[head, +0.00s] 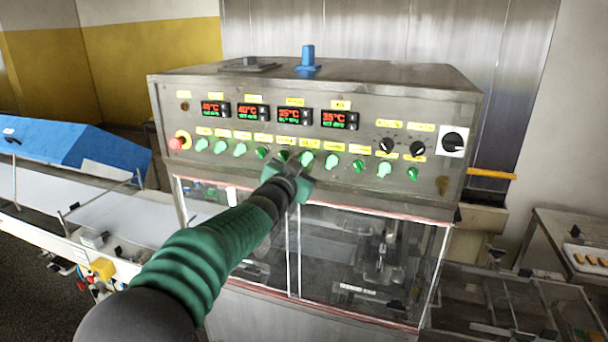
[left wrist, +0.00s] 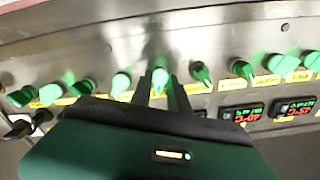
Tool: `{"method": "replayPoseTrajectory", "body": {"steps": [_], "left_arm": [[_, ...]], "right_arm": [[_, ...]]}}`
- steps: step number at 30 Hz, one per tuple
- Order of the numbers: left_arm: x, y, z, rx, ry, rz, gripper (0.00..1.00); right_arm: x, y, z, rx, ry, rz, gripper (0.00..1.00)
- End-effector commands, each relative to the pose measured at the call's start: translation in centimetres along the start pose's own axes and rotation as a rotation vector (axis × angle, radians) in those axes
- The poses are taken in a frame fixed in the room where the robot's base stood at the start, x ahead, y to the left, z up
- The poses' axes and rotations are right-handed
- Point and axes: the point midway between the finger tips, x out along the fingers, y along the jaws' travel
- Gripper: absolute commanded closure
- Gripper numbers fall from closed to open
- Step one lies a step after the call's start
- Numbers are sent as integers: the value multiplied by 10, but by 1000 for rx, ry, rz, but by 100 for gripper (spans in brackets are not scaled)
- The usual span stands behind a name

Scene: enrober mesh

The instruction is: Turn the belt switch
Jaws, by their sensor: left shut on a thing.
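A row of green switches runs along the front of the steel control panel (head: 330,95), under small yellow labels too blurred to read. My left gripper (head: 300,170) reaches the panel near the middle of this row and hides part of it in the head view. In the left wrist view, which shows the panel upside down, the two dark fingers (left wrist: 160,88) are shut on a green switch (left wrist: 160,76), one on each side. I cannot read which label belongs to it. Other green switches (left wrist: 121,83) stand close on both sides. My right gripper is not in view.
Red temperature displays (head: 277,116) sit above the switches. Black knobs (head: 387,145) are at the right and a red button (head: 178,143) at the left. Clear doors (head: 345,250) lie below the panel. A conveyor (head: 125,218) extends left.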

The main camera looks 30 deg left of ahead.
Motion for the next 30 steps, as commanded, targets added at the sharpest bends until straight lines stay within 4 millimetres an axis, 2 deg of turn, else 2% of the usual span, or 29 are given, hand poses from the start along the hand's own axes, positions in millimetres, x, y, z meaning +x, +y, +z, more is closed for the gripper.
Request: {"method": "replayPoseTrajectory", "body": {"steps": [1, 9, 26, 27, 30], "left_arm": [[0, 4, 9, 28, -11, 4, 100], [0, 3, 7, 143, -12, 5, 100], [1, 3, 7, 179, -14, 6, 100], [1, 3, 7, 179, -14, 6, 78], [1, 2, 6, 179, -12, 5, 67]], "right_arm": [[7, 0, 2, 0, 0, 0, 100], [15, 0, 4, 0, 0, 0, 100], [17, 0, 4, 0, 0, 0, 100], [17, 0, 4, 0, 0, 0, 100], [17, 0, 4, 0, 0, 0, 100]]}}
